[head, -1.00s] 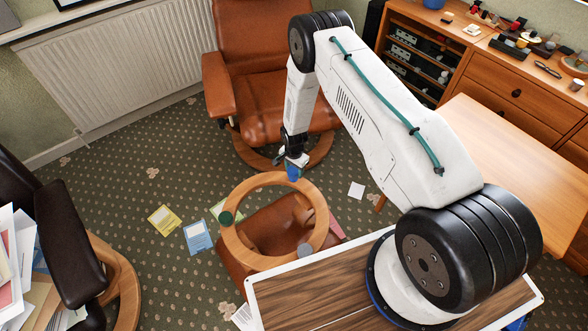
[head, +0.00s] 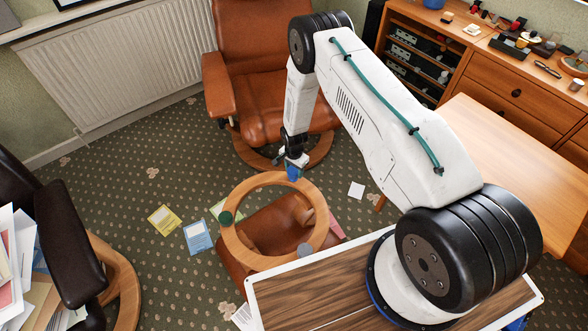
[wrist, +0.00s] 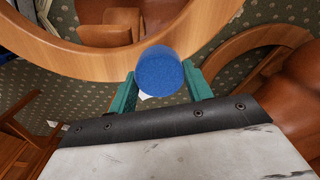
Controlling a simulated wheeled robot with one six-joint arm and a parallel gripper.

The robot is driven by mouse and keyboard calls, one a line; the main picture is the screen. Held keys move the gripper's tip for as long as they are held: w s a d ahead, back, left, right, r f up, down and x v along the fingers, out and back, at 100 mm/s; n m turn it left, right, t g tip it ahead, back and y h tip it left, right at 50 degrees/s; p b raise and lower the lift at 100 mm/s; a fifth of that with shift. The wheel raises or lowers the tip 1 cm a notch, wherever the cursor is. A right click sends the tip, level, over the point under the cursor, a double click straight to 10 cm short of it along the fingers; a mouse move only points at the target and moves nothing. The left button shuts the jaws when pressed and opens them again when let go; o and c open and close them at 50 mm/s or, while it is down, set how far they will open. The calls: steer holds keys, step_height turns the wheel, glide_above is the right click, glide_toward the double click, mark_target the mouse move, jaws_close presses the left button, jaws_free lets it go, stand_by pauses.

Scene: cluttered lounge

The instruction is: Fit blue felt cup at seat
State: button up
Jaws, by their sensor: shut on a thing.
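My gripper (head: 293,161) is shut on the blue felt cup (head: 293,173), pointing down at the far rim of an upturned wooden ring base (head: 234,243). In the wrist view the cup (wrist: 160,72) sits between the two green fingers (wrist: 161,88), its round blue face showing. The ring (wrist: 70,60) passes just beyond it and the cup overlaps its edge; I cannot tell whether they touch. The spot under the cup is hidden.
The ring belongs to an overturned brown leather footstool (head: 272,226). A leather armchair (head: 252,95) stands close behind my gripper. Papers (head: 198,236) lie on the carpet to the left. A wooden table (head: 510,165) is at the right. A dark chair (head: 65,235) stands far left.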

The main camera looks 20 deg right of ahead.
mark_target(294, 169)
steer(key=shift+f, duration=1.35)
steer(key=o, duration=1)
step_height(294, 169, up, 8)
steer(key=shift+f, duration=0.15)
